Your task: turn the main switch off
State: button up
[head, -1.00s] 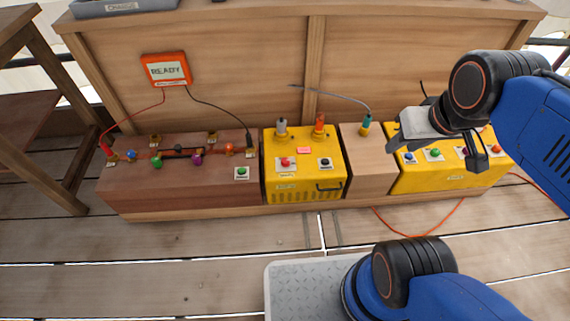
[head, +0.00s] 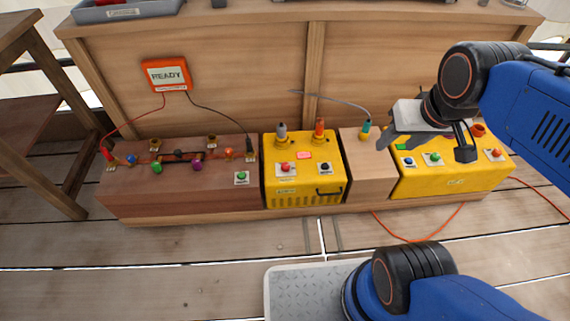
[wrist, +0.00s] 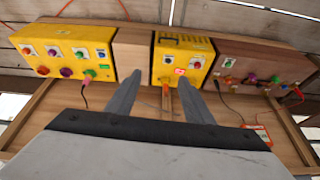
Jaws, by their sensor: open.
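The middle yellow box (head: 306,185) carries a red button (head: 285,168), a black button (head: 324,168), a small lit red panel (head: 305,155), a grey plug and an orange plug (head: 319,130). No label reading "main switch" is legible, so I cannot tell which control it is. My gripper (head: 392,130) hangs above the plain wooden block and the right yellow box. It is open and empty. In the wrist view its two fingers (wrist: 160,82) point toward the row, with the middle yellow box (wrist: 184,58) beyond and between them and to the right.
The right yellow box (head: 455,178) has several coloured buttons and is partly behind my gripper. A brown wooden box (head: 180,195) with coloured knobs stands left. A READY screen (head: 166,73) is wired to it. An orange cable (head: 440,228) lies on the floor.

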jog(key=w+a+f+m+g, duration=0.15)
jog(key=w+a, duration=0.25)
jog(key=w, duration=0.5)
jog(key=m+g, duration=0.3)
jog(key=m, duration=0.5)
send_over(285, 165)
notch_tip(285, 165, down, 23)
notch_tip(285, 165, down, 17)
jog(key=shift+f, duration=0.1)
jog(key=shift+a, duration=0.1)
jog(key=c, duration=1)
